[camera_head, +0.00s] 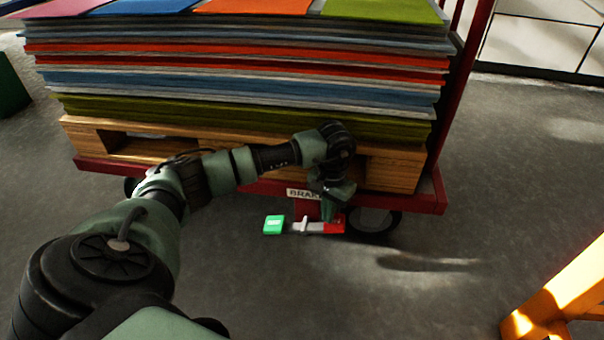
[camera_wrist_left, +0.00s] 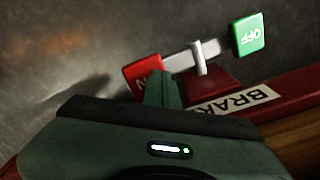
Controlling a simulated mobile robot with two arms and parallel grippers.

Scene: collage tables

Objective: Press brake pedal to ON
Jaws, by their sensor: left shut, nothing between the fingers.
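The brake pedal is a grey bar (camera_head: 304,227) on a white pivot, below the cart's front edge. A green OFF pad (camera_head: 274,225) is at its left end and a red ON pad (camera_head: 334,226) at its right end. In the left wrist view the green pad (camera_wrist_left: 250,34) is at upper right and the red pad (camera_wrist_left: 143,72) is nearer. My left gripper (camera_head: 328,210) is shut and empty, pointing down at the red pad. Its fingertips (camera_wrist_left: 160,85) overlap the red pad's edge and hide part of its lettering. I cannot tell whether they touch.
A dark red cart (camera_head: 440,200) carries a wooden pallet (camera_head: 400,172) with stacked coloured sheets (camera_head: 240,95). A BRAKE label (camera_wrist_left: 236,100) is on the cart's edge by the pedal. An orange-yellow wooden frame (camera_head: 560,290) stands at lower right. The grey floor in front is clear.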

